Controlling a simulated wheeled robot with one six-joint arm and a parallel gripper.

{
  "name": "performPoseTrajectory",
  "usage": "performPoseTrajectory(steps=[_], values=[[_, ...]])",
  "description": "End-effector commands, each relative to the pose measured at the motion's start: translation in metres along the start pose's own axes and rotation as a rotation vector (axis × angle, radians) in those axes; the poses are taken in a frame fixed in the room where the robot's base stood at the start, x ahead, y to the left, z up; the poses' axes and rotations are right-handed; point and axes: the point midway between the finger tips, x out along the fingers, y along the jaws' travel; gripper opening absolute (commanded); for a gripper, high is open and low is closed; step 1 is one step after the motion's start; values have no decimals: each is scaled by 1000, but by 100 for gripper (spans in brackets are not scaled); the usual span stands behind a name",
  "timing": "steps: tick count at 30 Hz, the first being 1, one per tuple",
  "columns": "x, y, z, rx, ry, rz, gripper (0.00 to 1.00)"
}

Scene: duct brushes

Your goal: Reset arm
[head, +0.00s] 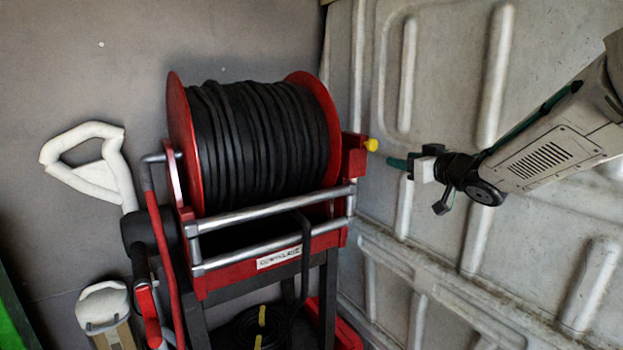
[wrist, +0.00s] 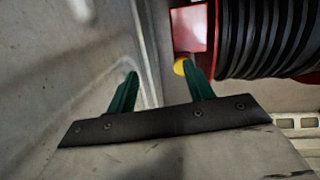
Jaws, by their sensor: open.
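My gripper (head: 397,163) comes in from the right in the head view, in front of the pale wall panel. Its green fingers stand apart in the wrist view (wrist: 158,90), with nothing between them. A yellow knob (head: 371,145) sits on the red block at the right side of the hose reel (head: 255,145). In the head view the fingertips appear just right of and slightly below this knob. In the wrist view the knob (wrist: 180,66) shows beside the right finger, partly hidden by it. I cannot tell whether they touch.
The reel holds black hose between red flanges, on a frame with silver rails (head: 270,210). A white D-shaped handle (head: 95,165) stands to its left. A coil of black hose (head: 262,328) lies below. The ribbed wall panel (head: 450,60) is close behind my arm.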

Motion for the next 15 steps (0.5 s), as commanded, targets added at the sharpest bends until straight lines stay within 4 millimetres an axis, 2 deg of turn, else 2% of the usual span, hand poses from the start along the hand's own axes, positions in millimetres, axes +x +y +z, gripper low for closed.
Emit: performPoseTrajectory(steps=[2,4,8,11,14,15], values=[[-6,21,29,-11,-117,118,52],[-22,38,52,-17,-236,232,52],[-65,51,85,-5,-455,396,52],[-106,46,106,23,-630,481,52],[-155,27,126,70,-818,534,52],[-176,15,132,96,-896,543,52]])
